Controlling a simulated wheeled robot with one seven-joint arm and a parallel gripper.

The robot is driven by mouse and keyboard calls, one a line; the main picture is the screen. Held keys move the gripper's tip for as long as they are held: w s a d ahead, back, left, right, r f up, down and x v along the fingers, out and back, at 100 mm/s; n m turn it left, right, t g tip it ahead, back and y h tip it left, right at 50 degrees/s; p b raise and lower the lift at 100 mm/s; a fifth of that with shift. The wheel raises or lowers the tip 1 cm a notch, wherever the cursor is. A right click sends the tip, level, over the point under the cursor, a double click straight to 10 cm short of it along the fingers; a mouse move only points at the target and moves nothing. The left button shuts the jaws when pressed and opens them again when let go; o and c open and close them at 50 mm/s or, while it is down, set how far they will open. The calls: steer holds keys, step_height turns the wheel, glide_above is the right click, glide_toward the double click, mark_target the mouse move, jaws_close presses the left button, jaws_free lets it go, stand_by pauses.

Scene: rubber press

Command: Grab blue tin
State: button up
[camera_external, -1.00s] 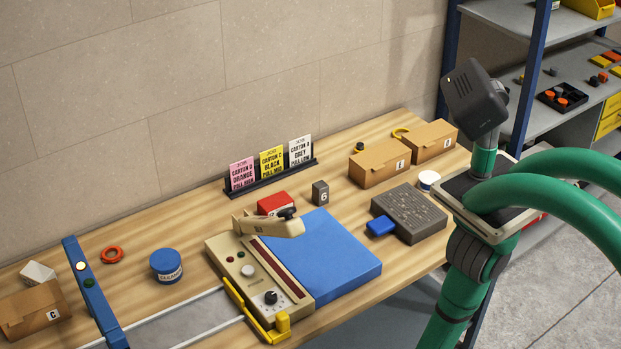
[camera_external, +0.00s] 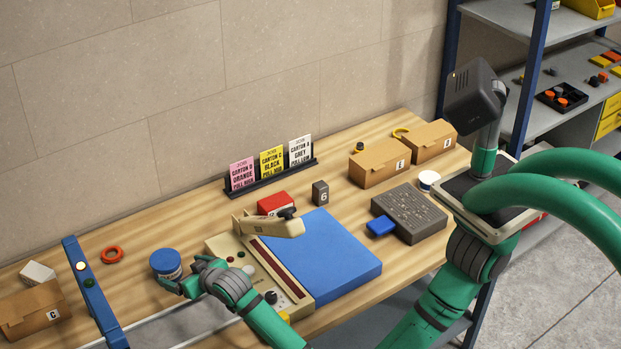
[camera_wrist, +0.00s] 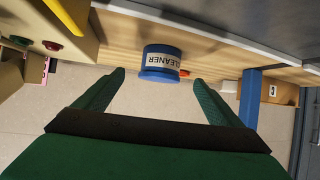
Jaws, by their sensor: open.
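The blue tin (camera_external: 166,264) stands on the wooden bench, left of the beige press, with a white label on its side. In the wrist view the tin (camera_wrist: 162,62), labelled CLEANER, appears upside down between and beyond my open fingertips. My gripper (camera_external: 182,288) is low beside the tin's near side in the external view, where its fingers partly cover the tin's lower edge. My gripper also shows in the wrist view (camera_wrist: 158,78), open with nothing held. Whether a finger touches the tin cannot be told.
The beige press (camera_external: 285,270) with its blue pad is just right of the tin. An orange ring (camera_external: 112,254) lies behind left. Clear bench lies behind the tin.

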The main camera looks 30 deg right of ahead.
mark_target(166, 265)
steer(key=x, duration=1)
steer(key=shift+w+a+r, duration=0.1)
steer(key=shift+w+r, duration=0.05)
steer(key=shift+w, duration=0.05)
steer(key=shift+r, duration=0.1)
steer(key=c, duration=1.6)
